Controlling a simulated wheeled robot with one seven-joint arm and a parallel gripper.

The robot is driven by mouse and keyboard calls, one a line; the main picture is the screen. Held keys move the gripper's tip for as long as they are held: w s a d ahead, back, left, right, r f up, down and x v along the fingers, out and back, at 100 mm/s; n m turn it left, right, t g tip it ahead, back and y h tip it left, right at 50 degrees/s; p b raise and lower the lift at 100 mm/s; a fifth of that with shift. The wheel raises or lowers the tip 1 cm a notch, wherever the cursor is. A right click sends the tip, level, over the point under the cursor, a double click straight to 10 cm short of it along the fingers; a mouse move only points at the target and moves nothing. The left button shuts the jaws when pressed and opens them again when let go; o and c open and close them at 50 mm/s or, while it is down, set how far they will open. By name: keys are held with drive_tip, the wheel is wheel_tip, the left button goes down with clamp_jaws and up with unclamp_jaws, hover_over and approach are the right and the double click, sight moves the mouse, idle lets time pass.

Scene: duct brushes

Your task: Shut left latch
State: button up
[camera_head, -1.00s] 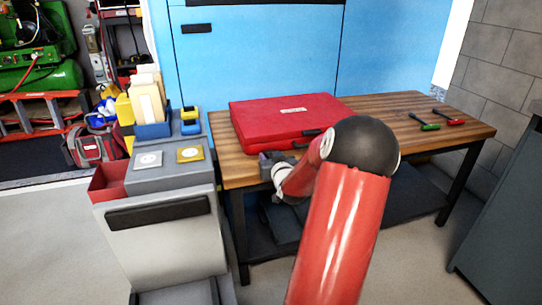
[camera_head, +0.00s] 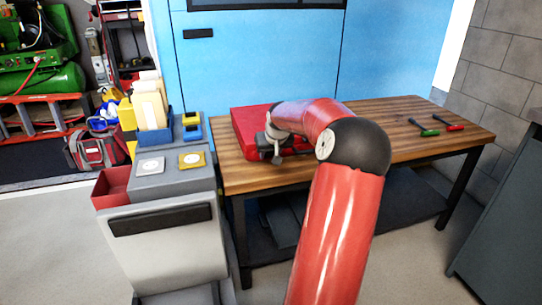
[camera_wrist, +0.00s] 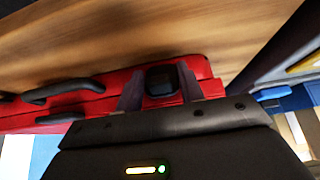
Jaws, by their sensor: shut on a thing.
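The red case (camera_head: 246,122) lies closed on the wooden workbench, largely hidden behind my arm in the head view. My gripper (camera_head: 268,143) is at the left part of its front side. In the wrist view, the red front of the case (camera_wrist: 120,88) runs across the picture. The dark left latch (camera_wrist: 161,80) sits between the two fingers of my gripper (camera_wrist: 160,88), which is shut on it. The black carrying handle (camera_wrist: 66,89) is to the left of it there. In the head view the latch is hidden, and I cannot tell how far it is turned.
The workbench (camera_head: 400,142) carries a green-handled tool (camera_head: 428,132) and a red-handled tool (camera_head: 453,127) at right. A grey cart (camera_head: 165,178) with a red bin (camera_head: 112,187) and a blue holder (camera_head: 154,135) stands close at left. The bench's right part is mostly clear.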

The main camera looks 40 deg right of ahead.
drive_tip(key=shift+w+d+r+g+y, duration=0.15)
drive_tip(key=shift+g+y, duration=0.1)
drive_tip(key=shift+g, duration=0.15)
drive_tip(key=shift+w+r+g+y, duration=0.15)
drive_tip(key=shift+g+y, duration=0.1)
drive_tip(key=shift+g, duration=0.15)
drive_tip(key=shift+f, duration=0.1)
drive_tip(key=o, duration=0.7)
drive_tip(key=v, duration=0.7)
drive_tip(key=shift+r, duration=0.35)
